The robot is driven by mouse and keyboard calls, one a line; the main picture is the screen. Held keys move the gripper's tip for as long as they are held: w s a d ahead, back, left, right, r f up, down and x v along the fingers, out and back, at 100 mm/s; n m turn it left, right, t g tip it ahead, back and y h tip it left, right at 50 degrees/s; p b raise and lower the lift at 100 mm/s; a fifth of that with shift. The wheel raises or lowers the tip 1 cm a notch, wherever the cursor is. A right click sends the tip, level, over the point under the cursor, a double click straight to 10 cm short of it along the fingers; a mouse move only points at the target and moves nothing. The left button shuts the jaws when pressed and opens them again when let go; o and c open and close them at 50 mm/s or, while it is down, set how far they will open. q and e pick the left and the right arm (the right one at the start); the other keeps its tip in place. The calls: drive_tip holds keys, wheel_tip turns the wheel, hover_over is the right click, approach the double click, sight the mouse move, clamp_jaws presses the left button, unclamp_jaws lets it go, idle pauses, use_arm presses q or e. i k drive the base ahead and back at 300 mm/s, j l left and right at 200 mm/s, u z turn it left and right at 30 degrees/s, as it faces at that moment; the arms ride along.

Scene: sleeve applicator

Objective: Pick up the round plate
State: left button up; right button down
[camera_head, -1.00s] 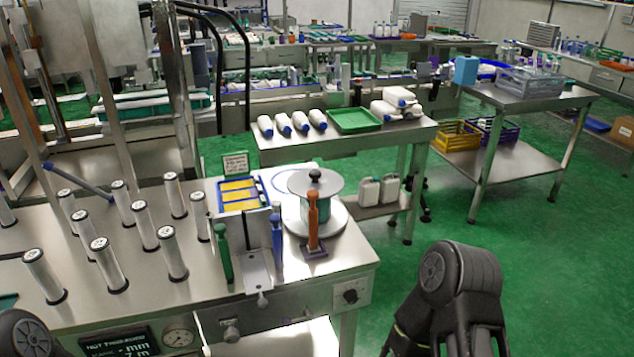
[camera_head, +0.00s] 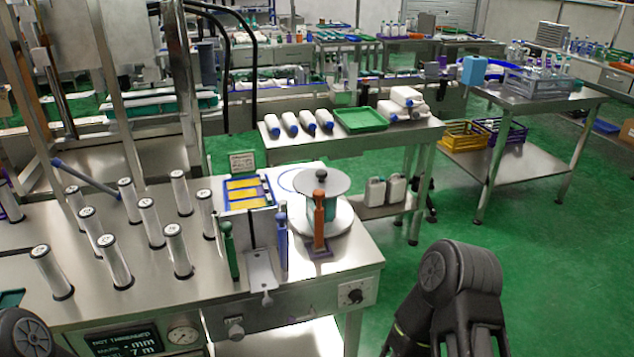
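The round plate (camera_head: 338,184) is a flat grey metal disc with a black knob (camera_head: 320,174) at its centre. It lies on top of a teal drum (camera_head: 332,208) that stands on a wider round metal base (camera_head: 342,226), near the right end of the steel workbench. An orange-handled upright tool (camera_head: 319,220) stands in front and covers part of the plate's near edge. Dark links of my arms show at the lower left and lower right, apart from the plate. Neither gripper's fingers can be seen.
Several upright rollers (camera_head: 151,222) fill the bench's left part. A metal bracket (camera_head: 262,270) with green and blue handles stands left of the plate. A yellow-and-blue tray (camera_head: 243,190) lies behind. Green floor (camera_head: 500,270) is open to the right.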

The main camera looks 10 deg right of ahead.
sight(335, 184)
drive_tip(key=i+l+u, duration=0.1)
drive_tip(key=l+u, duration=0.3)
drive_tip(key=i+l+u, duration=0.1)
drive_tip(key=l+u, duration=0.5)
drive_tip(key=l, duration=1.4)
drive_tip(key=l+u, duration=0.25)
drive_tip(key=l, duration=2)
drive_tip(key=k+l, duration=0.15)
drive_tip(key=l, duration=0.5)
